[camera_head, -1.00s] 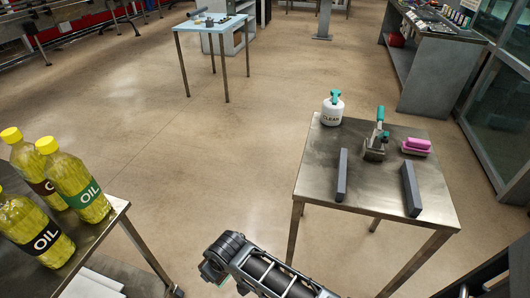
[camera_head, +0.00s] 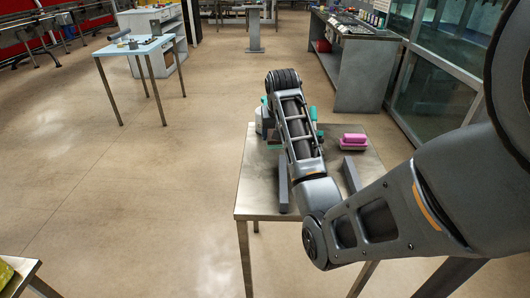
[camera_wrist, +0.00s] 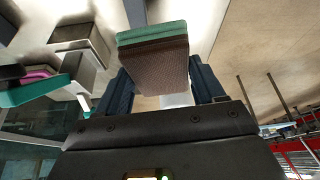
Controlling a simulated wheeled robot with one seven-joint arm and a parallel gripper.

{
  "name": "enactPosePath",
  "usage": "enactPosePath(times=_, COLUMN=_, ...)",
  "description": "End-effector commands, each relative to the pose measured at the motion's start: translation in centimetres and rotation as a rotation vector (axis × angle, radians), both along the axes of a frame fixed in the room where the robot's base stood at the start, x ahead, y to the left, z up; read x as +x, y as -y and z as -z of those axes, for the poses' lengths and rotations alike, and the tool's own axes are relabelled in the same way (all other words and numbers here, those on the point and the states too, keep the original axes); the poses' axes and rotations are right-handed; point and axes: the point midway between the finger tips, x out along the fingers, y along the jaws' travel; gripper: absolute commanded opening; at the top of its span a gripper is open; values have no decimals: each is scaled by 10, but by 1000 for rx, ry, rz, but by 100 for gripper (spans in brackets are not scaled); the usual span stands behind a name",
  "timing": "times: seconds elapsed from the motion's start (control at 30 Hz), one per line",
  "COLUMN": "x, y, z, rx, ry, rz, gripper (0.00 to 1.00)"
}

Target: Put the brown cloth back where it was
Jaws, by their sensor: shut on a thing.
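The brown cloth (camera_wrist: 155,68) is a folded, block-like piece with a ribbed brown face and a teal layer along one edge. It is between the two dark fingers of my gripper (camera_wrist: 160,80) in the wrist view, and the gripper is shut on it. In the head view my arm reaches over the metal table (camera_head: 254,203) and its end is at the far left part of the tabletop. The fingers and the cloth are mostly hidden there behind the wrist. I cannot tell the gap between the cloth and the tabletop.
Two grey bars, a left bar (camera_head: 284,188) and a right bar (camera_head: 351,176), stand on the near tabletop. A pink brush (camera_head: 353,140) lies at the far right. A teal-handled tool is mostly hidden by my arm. Open floor (camera_head: 160,190) lies left of the table.

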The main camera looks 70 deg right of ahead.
Motion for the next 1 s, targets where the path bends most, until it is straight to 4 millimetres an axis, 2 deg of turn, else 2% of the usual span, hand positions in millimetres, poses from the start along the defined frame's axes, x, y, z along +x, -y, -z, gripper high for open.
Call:
enactPosePath(times=0.03, x=-13, y=11, z=-5, rx=-2, ry=4, rz=37, gripper=35)
enactPosePath(times=0.1, x=-27, y=19, z=-12, rx=1, ry=7, rz=74, gripper=35)
enactPosePath(times=0.27, x=-38, y=29, z=-18, rx=6, ry=9, rz=112, gripper=35)
enactPosePath(times=0.37, x=-27, y=36, z=-12, rx=7, ry=9, rz=115, gripper=35)
enactPosePath(times=0.6, x=17, y=58, z=18, rx=7, ry=7, rz=112, gripper=35)
enactPosePath(times=0.8, x=48, y=74, z=39, rx=6, ry=8, rz=112, gripper=35)
enactPosePath(times=1.0, x=62, y=81, z=49, rx=5, ry=9, rz=114, gripper=35)
